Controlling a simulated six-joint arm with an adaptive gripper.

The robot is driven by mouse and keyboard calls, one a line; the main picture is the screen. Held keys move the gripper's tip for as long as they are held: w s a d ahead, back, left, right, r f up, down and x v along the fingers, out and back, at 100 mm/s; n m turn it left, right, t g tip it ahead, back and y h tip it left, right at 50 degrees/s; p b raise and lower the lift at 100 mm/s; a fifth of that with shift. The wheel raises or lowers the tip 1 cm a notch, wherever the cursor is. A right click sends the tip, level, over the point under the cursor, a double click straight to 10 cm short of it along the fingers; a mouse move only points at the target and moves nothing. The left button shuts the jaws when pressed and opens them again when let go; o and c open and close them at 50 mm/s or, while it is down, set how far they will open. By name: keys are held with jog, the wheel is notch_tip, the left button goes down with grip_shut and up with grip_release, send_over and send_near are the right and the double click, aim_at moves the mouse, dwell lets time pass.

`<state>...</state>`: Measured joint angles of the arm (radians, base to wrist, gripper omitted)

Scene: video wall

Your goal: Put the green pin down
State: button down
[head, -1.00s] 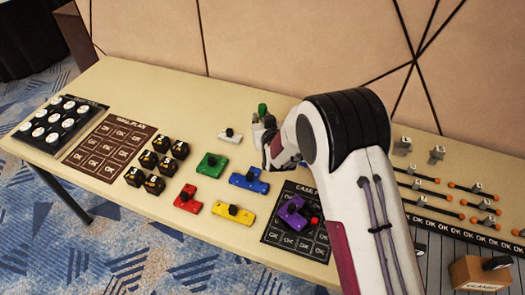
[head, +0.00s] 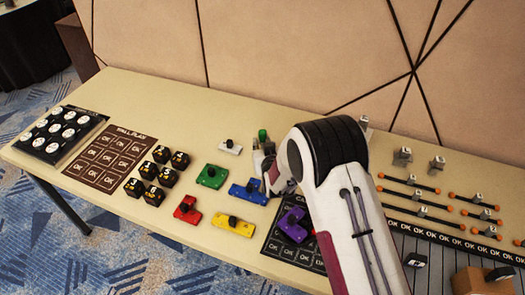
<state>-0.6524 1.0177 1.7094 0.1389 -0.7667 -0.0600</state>
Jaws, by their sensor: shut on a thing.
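The green pin (head: 262,135) stands upright with its rounded green top showing above my gripper (head: 262,158). My gripper is shut on the pin, low over the back middle of the table (head: 330,115). The pin's lower part is hidden by the fingers, and I cannot tell whether it touches the table. My arm covers the area just right of the gripper.
A white piece (head: 230,146) lies close left of my gripper, and a blue piece (head: 248,191) lies in front. Green (head: 211,176), yellow (head: 233,226), red (head: 186,210) and purple (head: 293,224) pieces lie nearer the front. Black blocks (head: 160,155) stand left. Bare table lies behind.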

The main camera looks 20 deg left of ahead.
dwell(0.3)
jog(key=shift+f, duration=1.85)
jog(key=shift+f, duration=0.2)
jog(key=c, duration=1.8)
grip_release()
jog(key=shift+r, duration=0.15)
jog(key=shift+s+d+r, duration=0.15)
jog(key=shift+s, duration=0.1)
jog(key=shift+v, duration=5.65)
